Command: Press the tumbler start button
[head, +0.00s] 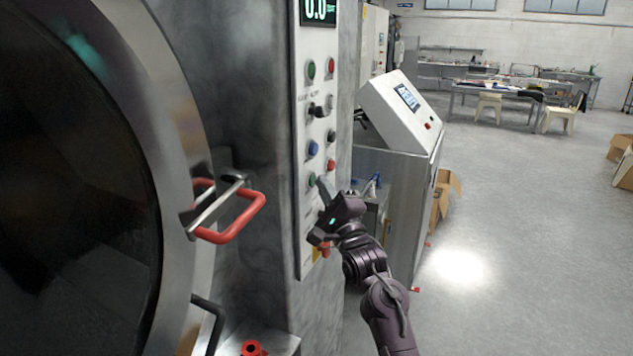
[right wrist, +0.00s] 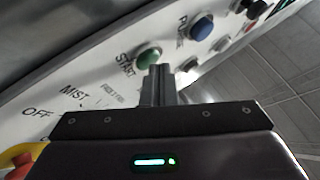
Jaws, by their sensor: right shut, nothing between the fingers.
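The green START button (right wrist: 149,57) is on the white control panel (right wrist: 40,100), its label just to its left in the right wrist view. In the head view it shows low on the panel as a green button (head: 311,180). My right gripper (head: 322,184) is shut and empty, its fingertips at the button. In the right wrist view the closed fingertips (right wrist: 160,70) overlap the button's lower edge; I cannot tell whether they touch it. My left gripper is out of view.
A blue button (head: 312,148), a red button (head: 331,166) and other controls sit above on the panel. The round washer door with its red handle (head: 238,222) is at left. A grey machine with a small screen (head: 407,97) stands behind my right arm. Open floor lies at right.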

